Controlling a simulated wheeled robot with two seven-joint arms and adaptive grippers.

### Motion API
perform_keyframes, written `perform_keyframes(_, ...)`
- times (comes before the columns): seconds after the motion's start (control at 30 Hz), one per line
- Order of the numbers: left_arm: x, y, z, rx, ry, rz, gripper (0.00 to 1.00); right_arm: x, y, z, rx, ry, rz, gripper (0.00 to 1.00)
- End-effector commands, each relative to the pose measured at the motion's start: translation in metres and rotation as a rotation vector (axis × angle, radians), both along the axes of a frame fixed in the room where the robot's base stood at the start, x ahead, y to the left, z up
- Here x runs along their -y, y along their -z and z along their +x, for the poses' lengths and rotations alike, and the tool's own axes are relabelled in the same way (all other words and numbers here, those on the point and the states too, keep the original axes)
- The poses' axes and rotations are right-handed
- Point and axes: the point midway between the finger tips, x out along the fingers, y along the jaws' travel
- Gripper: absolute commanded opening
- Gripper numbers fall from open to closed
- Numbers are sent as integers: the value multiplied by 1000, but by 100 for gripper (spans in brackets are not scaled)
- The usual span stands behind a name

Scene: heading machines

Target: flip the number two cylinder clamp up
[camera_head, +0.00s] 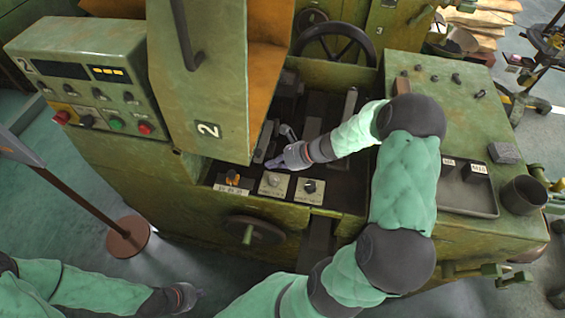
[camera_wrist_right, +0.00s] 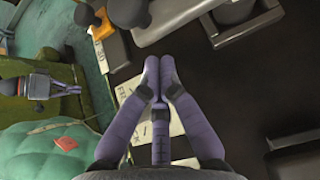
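I cannot tell which part is the cylinder clamp; the labels are unreadable. My right gripper (camera_head: 278,163) is over the bay just behind these plates. In the right wrist view its fingertips (camera_wrist_right: 159,62) meet, with nothing visible between them. My left gripper (camera_head: 192,294) hangs low, away from the machine; its fingers are unclear.
A control box (camera_head: 80,75) with display and buttons is at the upper left. A handwheel (camera_head: 333,45) is behind the bay, another (camera_head: 257,230) on the front. The right housing carries a tray (camera_head: 468,193) and dark cup (camera_head: 523,195). A post base (camera_head: 128,236) stands on the floor.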

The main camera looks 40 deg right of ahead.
Motion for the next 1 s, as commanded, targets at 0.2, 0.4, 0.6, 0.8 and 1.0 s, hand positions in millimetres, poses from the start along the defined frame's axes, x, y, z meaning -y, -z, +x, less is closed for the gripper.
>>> perform_keyframes(0.2, 0, 8, 0, 0, 0, 0, 0, -9, 12, 11, 1, -1, -1, 0)
perform_keyframes(0.4, 0, 8, 0, 0, 0, 0, 0, -10, 12, 13, 0, 0, 0, 0)
perform_keyframes(0.6, 0, 7, 0, 0, 0, 0, 0, -10, 12, 12, 0, 0, 0, 0)
perform_keyframes(0.8, 0, 0, 0, 0, 0, 0, 0, -10, 8, 12, -9, -1, 10, 0)
perform_keyframes(1.0, 0, -21, 0, 0, 0, 0, 0, -10, -3, 12, -41, 0, 49, 0)
